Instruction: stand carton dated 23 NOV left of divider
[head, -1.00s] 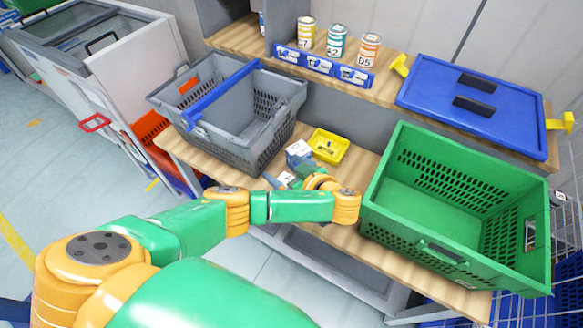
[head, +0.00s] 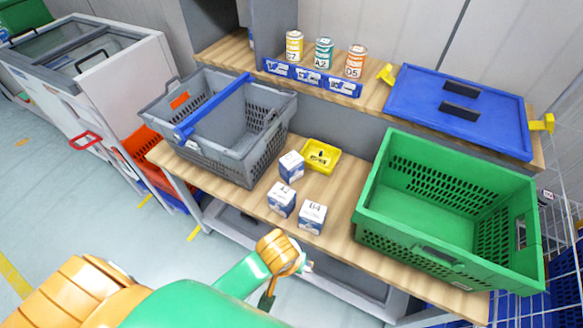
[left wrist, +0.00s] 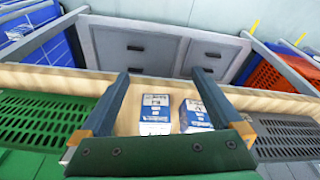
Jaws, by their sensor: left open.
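Three white-and-blue cartons stand on the wooden bench: a rear one (head: 291,166), a front left one (head: 282,199) and a front right one (head: 312,216). Their dates are too small to read, so I cannot tell which says 23 NOV. A grey basket (head: 228,158) stands to their left, with a grey divider panel (head: 219,125) inside. My left gripper (head: 268,298) is low in front of the bench edge, mostly hidden by its wrist. In the left wrist view its fingers (left wrist: 160,76) are open and empty, with two cartons (left wrist: 156,116) (left wrist: 194,116) beyond. My right gripper is not seen.
A yellow tray (head: 321,156) lies behind the cartons. A large green crate (head: 445,258) stands on the right. Cans (head: 324,54) and a blue lid (head: 458,108) are on the raised back shelf. Bare bench lies between cartons and crate.

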